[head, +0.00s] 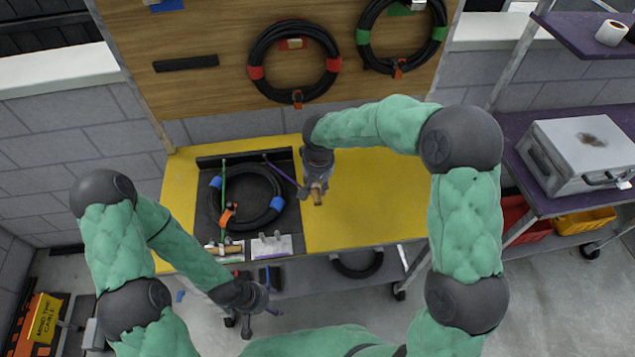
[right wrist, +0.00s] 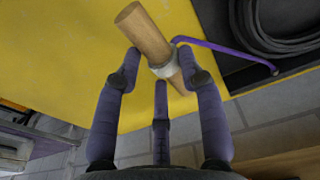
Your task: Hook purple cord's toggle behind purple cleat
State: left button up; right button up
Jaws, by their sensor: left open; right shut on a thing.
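The wooden toggle (right wrist: 145,32) of the purple cord is held between the fingers of my right gripper (right wrist: 165,75), which is shut around its pale collar. In the head view my right gripper (head: 314,183) holds the toggle (head: 317,197) above the yellow table, right of the dark tray. The purple cord (head: 283,174) runs slack-free from the tray's back edge to the toggle. The purple cleat (head: 271,246), a pale block with a purple edge, sits at the tray's front right, apart from the toggle. My left gripper (head: 261,310) is open and empty in front of the table.
A black cable coil (head: 247,200) with blue bands lies in the dark tray (head: 290,225). A green cord (head: 223,200) crosses it to a wooden toggle (head: 226,249) at the front left. The yellow tabletop (head: 370,190) to the right is clear. Coils hang behind.

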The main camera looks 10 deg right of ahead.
jog(key=shift+w, duration=0.1)
jog(key=shift+w+f, duration=0.15)
jog(key=shift+w, duration=0.25)
jog(key=s+a+n+g+y+p, duration=0.1)
jog(key=s+a+n+p, duration=1.1)
jog(key=n, duration=0.6)
jog(key=shift+s+a, duration=0.8)
jog(key=shift+a, duration=0.55)
